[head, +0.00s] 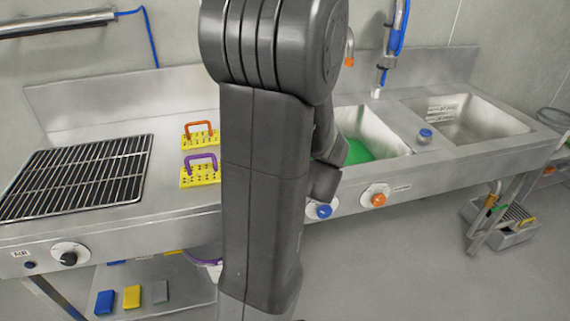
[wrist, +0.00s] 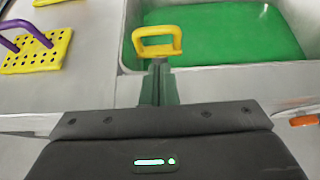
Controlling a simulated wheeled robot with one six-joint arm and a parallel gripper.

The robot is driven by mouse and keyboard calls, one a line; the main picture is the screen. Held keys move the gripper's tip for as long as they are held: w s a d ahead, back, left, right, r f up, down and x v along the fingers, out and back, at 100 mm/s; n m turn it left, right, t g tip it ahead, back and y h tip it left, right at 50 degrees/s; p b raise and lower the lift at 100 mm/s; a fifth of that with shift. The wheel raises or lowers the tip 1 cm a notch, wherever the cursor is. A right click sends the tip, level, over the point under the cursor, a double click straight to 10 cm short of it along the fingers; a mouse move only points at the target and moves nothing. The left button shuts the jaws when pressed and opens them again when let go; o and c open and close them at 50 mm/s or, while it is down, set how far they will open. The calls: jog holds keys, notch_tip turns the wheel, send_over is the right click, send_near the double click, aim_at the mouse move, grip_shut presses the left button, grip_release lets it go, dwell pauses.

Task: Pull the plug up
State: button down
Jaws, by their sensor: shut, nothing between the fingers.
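A yellow loop handle (wrist: 158,42), which looks like the plug's handle, stands at the near edge of the green-filled basin in the wrist view. The plug's body below it cannot be seen. My gripper (wrist: 159,68) is shut and empty, its fingertips just short of the handle's near side; whether they touch cannot be told. The left sink basin (head: 384,136) holds green liquid (head: 358,152), and the liquid also shows in the wrist view (wrist: 225,30). In the head view my arm hides the yellow handle and part of the basin.
Two perforated yellow blocks with orange (head: 200,126) and purple (head: 200,158) handles stand left of my arm. A black rack (head: 80,175) lies further left. A blue-topped piece (head: 425,134) sits between the basins. Blue (head: 319,211) and orange (head: 376,199) knobs are on the front panel.

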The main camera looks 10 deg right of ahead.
jog(key=x, duration=1)
jog(key=shift+b, duration=0.3)
notch_tip(320, 180, up, 5)
jog(key=p, duration=0.3)
jog(key=shift+r, duration=0.1)
jog(key=shift+r+p, duration=0.1)
jog(key=shift+p, duration=0.2)
